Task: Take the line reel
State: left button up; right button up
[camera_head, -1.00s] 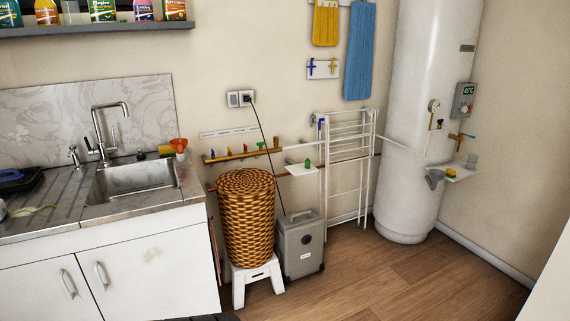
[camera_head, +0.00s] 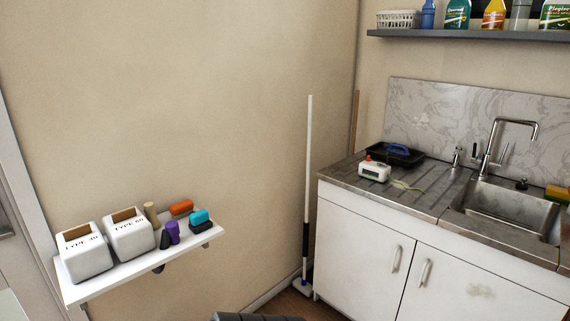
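I cannot make out a line reel for certain in this view. A small white device with an orange top (camera_head: 374,170) stands on the counter beside the sink. Several small coloured items sit on a low wall shelf at the left, among them an orange piece (camera_head: 181,207), a turquoise piece (camera_head: 199,217) and a purple piece (camera_head: 172,232). Neither of my grippers is in view.
Two white containers (camera_head: 85,255) with printed labels stand on the low shelf (camera_head: 90,290). A white-handled mop (camera_head: 308,170) leans between the wall and the cabinet (camera_head: 360,240). A black tray (camera_head: 394,153) lies on the counter. A grey shelf (camera_head: 470,35) holds bottles.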

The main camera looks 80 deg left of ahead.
aim_at(370, 169)
jog(key=u, duration=1.95)
jog(key=i+u, duration=0.2)
jog(key=i, duration=0.2)
